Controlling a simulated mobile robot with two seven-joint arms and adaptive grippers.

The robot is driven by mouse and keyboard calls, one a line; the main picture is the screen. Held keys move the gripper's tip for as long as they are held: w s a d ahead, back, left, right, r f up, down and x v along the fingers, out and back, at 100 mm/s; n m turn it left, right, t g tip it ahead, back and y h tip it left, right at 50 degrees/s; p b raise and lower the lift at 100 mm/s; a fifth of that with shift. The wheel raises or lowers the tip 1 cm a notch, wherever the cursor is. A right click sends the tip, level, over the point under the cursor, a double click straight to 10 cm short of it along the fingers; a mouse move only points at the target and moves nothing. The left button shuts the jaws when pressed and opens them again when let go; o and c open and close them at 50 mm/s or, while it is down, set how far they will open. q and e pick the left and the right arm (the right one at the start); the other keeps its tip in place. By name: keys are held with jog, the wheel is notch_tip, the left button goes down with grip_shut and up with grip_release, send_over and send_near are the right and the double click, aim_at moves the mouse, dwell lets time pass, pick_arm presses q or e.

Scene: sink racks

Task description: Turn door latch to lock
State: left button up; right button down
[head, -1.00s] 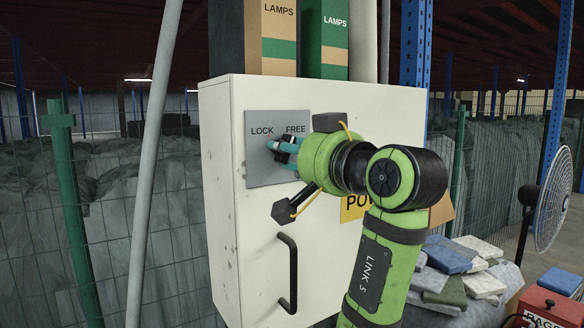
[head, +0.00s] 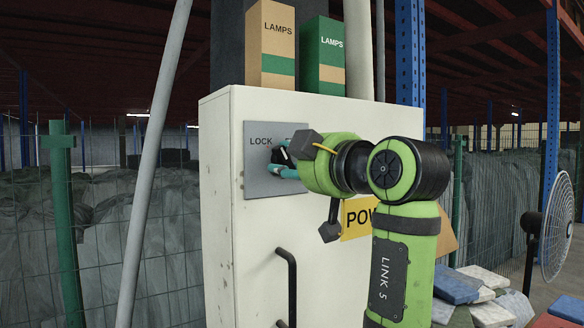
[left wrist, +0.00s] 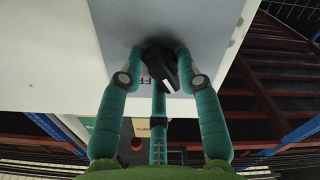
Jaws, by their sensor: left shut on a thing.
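The black door latch (head: 281,154) sits on a grey plate (head: 257,182) at the upper front of a white cabinet. The plate's word LOCK shows at left; the other word is mostly covered by my wrist. My left gripper (head: 279,160) is at the plate with its teal fingers shut on the latch. In the left wrist view, the dark latch (left wrist: 161,62), with a white mark, lies between the tips of my left gripper (left wrist: 160,66). The latch's exact angle is hard to tell, since the fingers hide part of it. My right gripper is not in view.
A black door handle (head: 287,287) is below the plate on the white cabinet (head: 228,245). Two LAMPS boxes (head: 278,45) stand on top. A slanted grey pole (head: 152,165) is at left. A fan (head: 556,226) and stacked bags are at right.

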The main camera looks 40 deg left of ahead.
pick_arm(q)
jog(key=shift+f+n, duration=0.1)
jog(key=shift+n, duration=1.6)
jog(key=o, duration=1.1)
jog(key=shift+c, duration=0.2)
jog(key=shift+s+a, duration=0.1)
jog(key=shift+a, duration=0.05)
jog(key=v, duration=1.2)
